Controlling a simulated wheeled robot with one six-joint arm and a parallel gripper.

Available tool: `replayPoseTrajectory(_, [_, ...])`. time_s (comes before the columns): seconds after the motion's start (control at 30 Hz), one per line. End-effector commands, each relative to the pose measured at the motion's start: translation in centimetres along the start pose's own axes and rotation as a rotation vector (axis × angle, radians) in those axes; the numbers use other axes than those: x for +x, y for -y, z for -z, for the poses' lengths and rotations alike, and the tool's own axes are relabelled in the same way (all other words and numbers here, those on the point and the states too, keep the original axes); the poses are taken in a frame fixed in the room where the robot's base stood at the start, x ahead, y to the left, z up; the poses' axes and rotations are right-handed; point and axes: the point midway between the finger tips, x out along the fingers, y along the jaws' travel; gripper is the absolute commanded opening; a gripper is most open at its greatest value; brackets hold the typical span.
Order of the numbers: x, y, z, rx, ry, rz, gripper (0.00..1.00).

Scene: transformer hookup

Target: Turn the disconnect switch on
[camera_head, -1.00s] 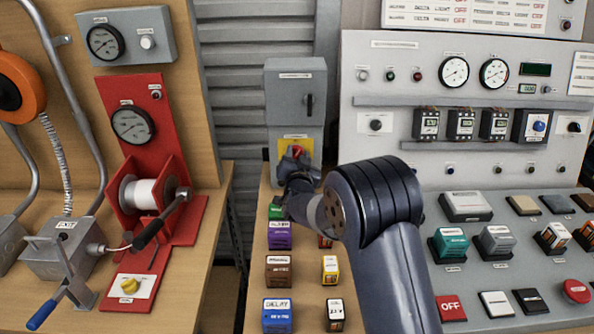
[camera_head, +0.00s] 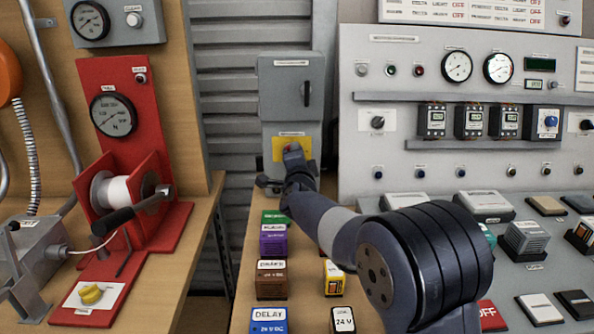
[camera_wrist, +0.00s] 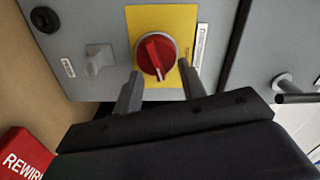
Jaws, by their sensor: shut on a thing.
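The disconnect switch is a red rotary knob (camera_head: 292,148) on a yellow plate (camera_head: 277,150), low on a grey cabinet (camera_head: 280,95). In the wrist view the red knob (camera_wrist: 156,58) faces me in front of the yellow plate (camera_wrist: 142,18). Its raised grip stands near upright, slightly tilted. My gripper (camera_wrist: 160,80) is shut on the knob, with one finger at its left side and one at its right. In the head view my gripper (camera_head: 292,165) is at the knob and partly hides it.
A grey control console (camera_head: 400,160) stands right of the cabinet. A red winch stand (camera_head: 130,150) is on the left. Several labelled blocks, such as a purple one (camera_head: 273,240) and a brown one (camera_head: 271,280), stand on the wooden bench under my arm.

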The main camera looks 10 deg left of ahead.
Motion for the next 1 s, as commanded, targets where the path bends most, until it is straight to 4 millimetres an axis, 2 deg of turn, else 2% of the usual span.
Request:
replayPoseTrajectory(0.03, [0.01,-0.51,-0.10,0.035,-0.001,0.001,0.16])
replayPoseTrajectory(0.4, [0.02,-0.51,-0.04,0.237,-0.001,0.001,0.16])
replayPoseTrajectory(1.0, [0.03,-0.39,-0.02,0.289,-0.001,0.000,0.16])
